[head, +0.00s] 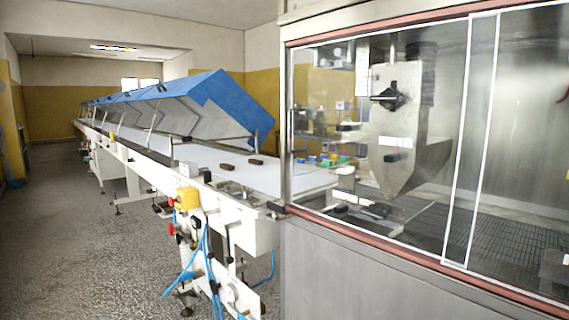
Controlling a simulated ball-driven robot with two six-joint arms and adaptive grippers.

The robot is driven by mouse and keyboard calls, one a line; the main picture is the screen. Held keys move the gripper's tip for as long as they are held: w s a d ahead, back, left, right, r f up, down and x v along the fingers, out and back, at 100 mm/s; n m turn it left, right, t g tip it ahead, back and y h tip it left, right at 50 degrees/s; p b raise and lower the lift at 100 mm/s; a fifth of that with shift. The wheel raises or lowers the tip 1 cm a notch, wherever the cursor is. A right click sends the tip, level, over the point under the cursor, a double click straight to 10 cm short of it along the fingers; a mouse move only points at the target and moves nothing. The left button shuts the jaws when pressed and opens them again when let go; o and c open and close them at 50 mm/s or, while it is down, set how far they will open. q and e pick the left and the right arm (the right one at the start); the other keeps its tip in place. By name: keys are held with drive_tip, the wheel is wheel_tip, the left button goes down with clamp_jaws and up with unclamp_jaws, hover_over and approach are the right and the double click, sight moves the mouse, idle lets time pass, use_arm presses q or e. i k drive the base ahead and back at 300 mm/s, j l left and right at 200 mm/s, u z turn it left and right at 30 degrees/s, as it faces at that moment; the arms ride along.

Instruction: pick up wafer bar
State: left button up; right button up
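Two small dark brown bars lie apart on the pale conveyor belt, one bar (227,167) to the left and another bar (256,162) a little to its right. Either may be the wafer bar; they are too small to tell apart by kind. Several small blue, green and orange pieces (328,159) show farther right through the glass, too small to identify. Neither of my grippers is in the head view.
A large glass-fronted steel machine (375,250) fills the right side. The long conveyor (205,156) runs back to the left under raised blue covers (220,95). A yellow box (187,198) and blue hoses hang at its near side. The grey floor (70,240) at left is clear.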

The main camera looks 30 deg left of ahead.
sight(226, 166)
drive_tip(key=l+z, duration=0.1)
drive_tip(key=z, duration=0.35)
drive_tip(key=l+z, duration=0.3)
drive_tip(key=l, duration=0.15)
drive_tip(key=i+l+z, duration=0.25)
drive_tip(key=l, duration=0.15)
drive_tip(key=i+l+z, duration=0.1)
drive_tip(key=l+z, duration=0.2)
drive_tip(key=i+l, duration=0.15)
drive_tip(key=l, duration=0.25)
drive_tip(key=i+l, duration=0.2)
drive_tip(key=l, duration=0.15)
drive_tip(key=i+l+z, duration=0.1)
drive_tip(key=l, duration=0.3)
drive_tip(key=i+l, duration=0.2)
drive_tip(key=l, duration=0.15)
drive_tip(key=i+l, duration=0.2)
drive_tip(key=l, duration=0.2)
drive_tip(key=i+l+z, duration=0.1)
drive_tip(key=l, duration=0.25)
drive_tip(key=i+u, duration=0.1)
drive_tip(key=u, duration=2.85)
drive_tip(key=i+j, duration=2.25)
drive_tip(key=k+j+u, duration=0.05)
drive_tip(key=j, duration=0.05)
